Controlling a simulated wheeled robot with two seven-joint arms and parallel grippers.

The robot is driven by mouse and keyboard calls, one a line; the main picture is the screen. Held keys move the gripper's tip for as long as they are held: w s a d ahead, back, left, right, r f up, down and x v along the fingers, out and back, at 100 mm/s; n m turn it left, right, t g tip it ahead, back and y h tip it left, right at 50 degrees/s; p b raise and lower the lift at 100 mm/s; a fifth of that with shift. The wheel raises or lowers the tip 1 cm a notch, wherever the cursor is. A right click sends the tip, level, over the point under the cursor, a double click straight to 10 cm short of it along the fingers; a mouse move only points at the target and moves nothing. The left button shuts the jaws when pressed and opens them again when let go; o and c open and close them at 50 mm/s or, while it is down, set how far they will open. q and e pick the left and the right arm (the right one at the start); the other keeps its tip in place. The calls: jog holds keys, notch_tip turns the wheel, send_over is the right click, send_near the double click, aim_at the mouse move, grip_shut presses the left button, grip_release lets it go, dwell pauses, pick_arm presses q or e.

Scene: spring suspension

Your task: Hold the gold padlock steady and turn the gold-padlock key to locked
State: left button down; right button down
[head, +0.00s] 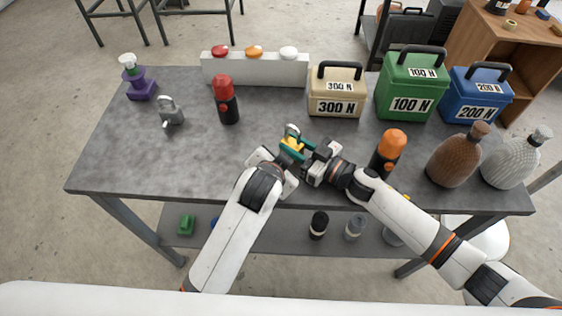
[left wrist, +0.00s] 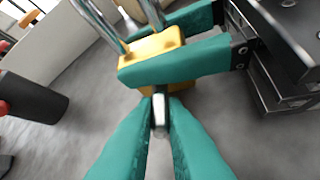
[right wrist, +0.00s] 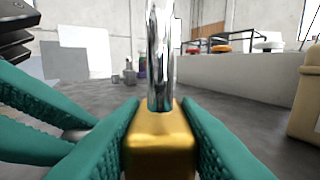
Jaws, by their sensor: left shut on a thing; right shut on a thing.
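The gold padlock (right wrist: 160,145) stands upright with its silver shackle (right wrist: 160,60) up; it shows in the left wrist view (left wrist: 152,48) and, small, in the head view (head: 293,130). My right gripper (head: 297,147) is shut on its body, one teal finger on each side.
A grey padlock (head: 171,111) stands at the left, away from the arms. A red-capped black bottle (head: 228,104) and a beige 300 N box (head: 336,96) are behind. An orange-capped bottle (head: 388,150) stands close to my right arm. The table (head: 130,165) is clear at front left.

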pick_arm(q)
jog(key=n+g+h, duration=0.2)
jog(key=h, duration=0.1)
jog(key=shift+w+a+r, duration=0.1)
jog(key=shift+w+a, duration=0.1)
jog(key=shift+a, duration=0.05)
dwell(0.4)
jog(key=c, duration=1.8)
grip_release()
jog(key=shift+o, duration=0.2)
jog(key=v, duration=1.2)
jog(key=shift+w, duration=0.2)
jog(key=shift+a+r, duration=0.1)
